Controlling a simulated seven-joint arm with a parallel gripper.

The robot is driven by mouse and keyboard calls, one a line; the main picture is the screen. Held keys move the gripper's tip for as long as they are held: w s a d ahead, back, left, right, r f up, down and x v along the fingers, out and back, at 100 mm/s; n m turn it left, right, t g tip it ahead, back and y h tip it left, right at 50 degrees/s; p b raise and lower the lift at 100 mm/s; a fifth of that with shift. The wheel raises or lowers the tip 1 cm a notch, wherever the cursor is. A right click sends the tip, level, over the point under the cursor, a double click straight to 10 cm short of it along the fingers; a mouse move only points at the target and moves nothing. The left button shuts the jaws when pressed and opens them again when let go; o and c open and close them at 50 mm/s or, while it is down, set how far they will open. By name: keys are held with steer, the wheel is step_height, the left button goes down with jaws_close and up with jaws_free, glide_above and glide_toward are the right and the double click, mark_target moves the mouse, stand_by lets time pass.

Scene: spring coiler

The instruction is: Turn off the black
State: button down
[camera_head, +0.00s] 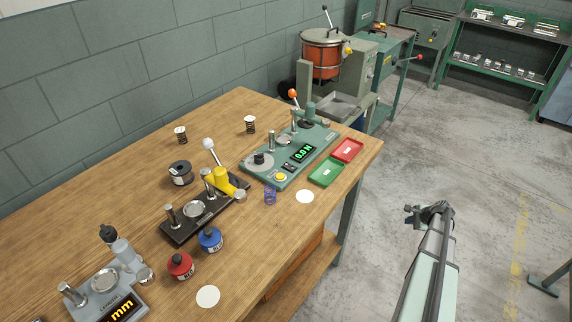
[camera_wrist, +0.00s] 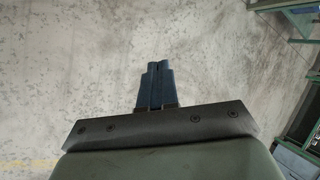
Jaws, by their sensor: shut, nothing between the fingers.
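A black-based device (camera_head: 180,230) stands on the wooden bench, with metal posts, a round metal cup, a yellow body (camera_head: 222,181) and a lever with a white ball knob (camera_head: 208,143). No lit display shows on it. A green device (camera_head: 255,180) with a lit green readout stands behind it, and a grey device (camera_head: 122,304) with a lit yellow "mm" readout stands in front of it. My gripper (camera_head: 422,209) is over the floor, right of the bench and away from every device. In the wrist view my gripper (camera_wrist: 159,66) has its fingers together, with nothing between them.
Bare concrete floor (camera_head: 490,220) surrounds my gripper. Machines and shelves stand at the back.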

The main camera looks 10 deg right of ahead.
steer(key=w+d+r+t+h, duration=0.1)
steer(key=w+r+t, duration=0.1)
steer(key=w+r, duration=0.45)
steer(key=w+d+r+t, duration=0.1)
steer(key=w+d+r, duration=0.15)
steer(key=r, duration=0.75)
steer(key=w+a+r+n+t+y, duration=0.1)
steer(key=w+a+r+n+t, duration=0.3)
steer(key=a+r, duration=0.85)
steer(key=w+a+r+n+y, duration=0.15)
steer(key=w+a+r, duration=0.45)
steer(key=a+r, duration=0.7)
steer(key=s+a+r+n+y, duration=0.25)
steer(key=a+r, duration=0.55)
steer(key=a, duration=0.5)
steer(key=s+a+f+m+g+y, duration=0.3)
steer(key=s+a+g, duration=0.3)
steer(key=s+a, duration=0.7)
steer(key=shift+a+f+g, duration=0.4)
steer(key=shift+a+f, duration=0.05)
steer(key=shift+a, duration=0.3)
steer(key=shift+s, duration=0.1)
